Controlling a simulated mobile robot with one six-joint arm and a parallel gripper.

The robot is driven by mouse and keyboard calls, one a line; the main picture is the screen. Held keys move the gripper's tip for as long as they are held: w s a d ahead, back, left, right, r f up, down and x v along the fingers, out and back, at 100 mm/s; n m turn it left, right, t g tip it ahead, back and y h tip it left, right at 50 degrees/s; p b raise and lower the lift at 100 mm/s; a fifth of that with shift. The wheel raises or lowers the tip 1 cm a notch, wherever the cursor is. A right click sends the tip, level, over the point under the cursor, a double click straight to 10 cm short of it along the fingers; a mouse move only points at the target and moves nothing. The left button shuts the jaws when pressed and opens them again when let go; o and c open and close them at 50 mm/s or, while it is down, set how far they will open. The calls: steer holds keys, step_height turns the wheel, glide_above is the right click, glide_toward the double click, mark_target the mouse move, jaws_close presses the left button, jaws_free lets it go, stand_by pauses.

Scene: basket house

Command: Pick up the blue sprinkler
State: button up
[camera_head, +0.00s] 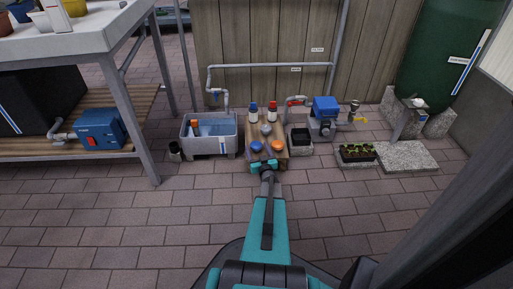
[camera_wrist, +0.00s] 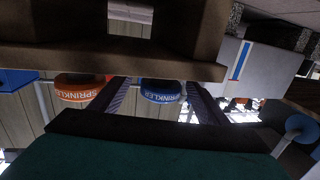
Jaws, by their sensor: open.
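The blue sprinkler (camera_head: 256,147) sits at the front left of a small wooden stand (camera_head: 283,161). In the wrist view, which looks upside down, the blue sprinkler (camera_wrist: 161,91) appears between my two fingers, with its lettering showing. My gripper (camera_head: 263,166) is open and is at the front edge of the stand, just in front of the blue sprinkler. I cannot tell whether the fingers reach around it or touch it. An orange sprinkler (camera_head: 277,146) is right beside it; it also shows in the wrist view (camera_wrist: 79,88), outside the fingers.
A grey sprinkler (camera_head: 266,130) and two bottles (camera_head: 272,114) stand behind on the stand. A grey water tub (camera_head: 210,146) is close on the left. The brick floor in front is clear.

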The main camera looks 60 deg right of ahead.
steer(key=shift+w+d, duration=0.1)
steer(key=shift+w, duration=0.05)
steer(key=shift+b+x, duration=0.85)
steer(key=shift+x, duration=0.05)
steer(key=shift+r+b+x, duration=0.1)
steer(key=shift+b+x, duration=0.3)
steer(key=shift+x, duration=0.35)
steer(key=shift+r+b+x, duration=0.15)
steer(key=shift+b+x, duration=0.2)
steer(key=shift+x, duration=0.45)
steer(key=c, duration=1.1)
steer(key=shift+r, duration=0.15)
